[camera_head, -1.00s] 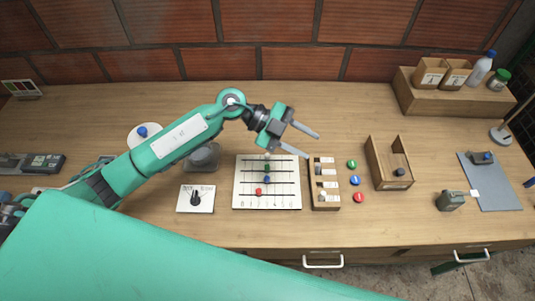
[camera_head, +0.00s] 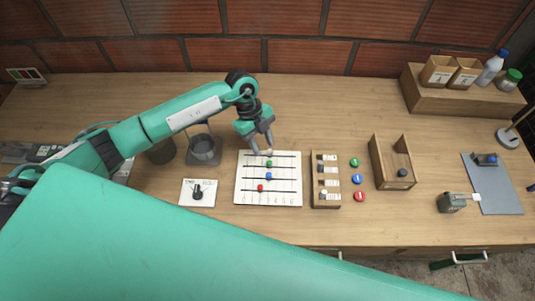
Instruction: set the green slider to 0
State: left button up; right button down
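The white slider board (camera_head: 243,178) lies on the table with several dark horizontal tracks and a small number scale along its front edge. The green slider (camera_head: 269,164) sits near the middle of its track. The blue slider (camera_head: 268,176) is just in front of it, and the red slider (camera_head: 261,188) is further front and slightly left. A pale knob (camera_head: 269,153) is on the back track. My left gripper (camera_head: 263,149) points down over the board's back edge, behind the green slider. Its fingers are apart with nothing visible between them. My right gripper is out of view.
A dial plate (camera_head: 186,193) is left of the board. A wooden switch block (camera_head: 317,201) and green, blue and red buttons (camera_head: 357,179) are to the right. My teal body part covers the front left.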

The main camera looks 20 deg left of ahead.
aim_at(269, 162)
pick_arm(q)
jog(key=p+x, duration=0.1)
jog(key=x, duration=0.5)
jog(key=shift+d, duration=0.1)
jog(key=shift+c, duration=0.5)
grip_shut()
